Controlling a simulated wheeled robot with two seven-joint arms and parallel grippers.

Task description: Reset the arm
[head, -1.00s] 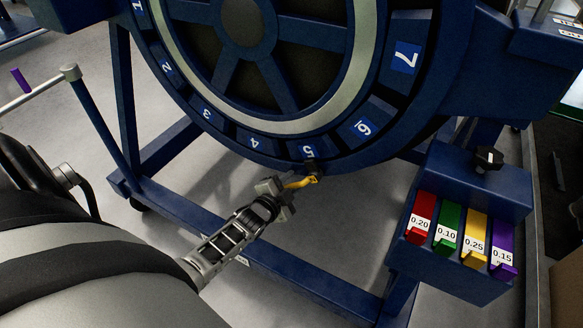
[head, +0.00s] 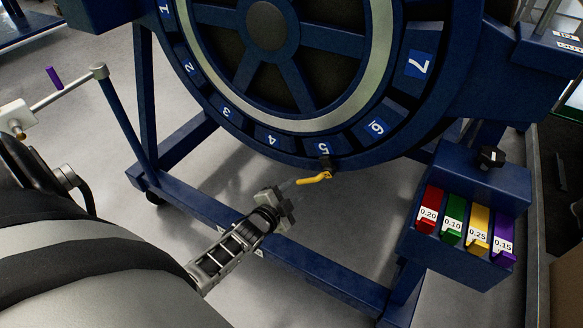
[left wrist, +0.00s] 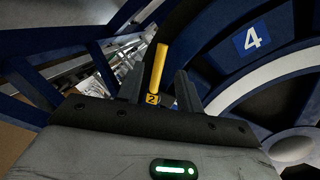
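My left gripper (head: 281,203) is in the lower middle of the head view, below and left of a short yellow handle (head: 315,179). The handle sticks out from a small black fitting (head: 326,163) at the bottom of the blue ring (head: 345,160), by the number 5. In the left wrist view my left gripper (left wrist: 158,86) has its two dark fingers apart. The yellow handle (left wrist: 159,68) shows between and beyond them, with a small label reading 2 at its near end. I see no finger touching it. My right gripper is not in view.
A blue box (head: 465,185) at the right holds red, green, yellow and purple labelled pieces, with a black knob (head: 490,158) on top. Blue frame legs and a crossbar (head: 300,265) stand under the ring. A rail (head: 70,90) with a purple piece (head: 53,77) is at left.

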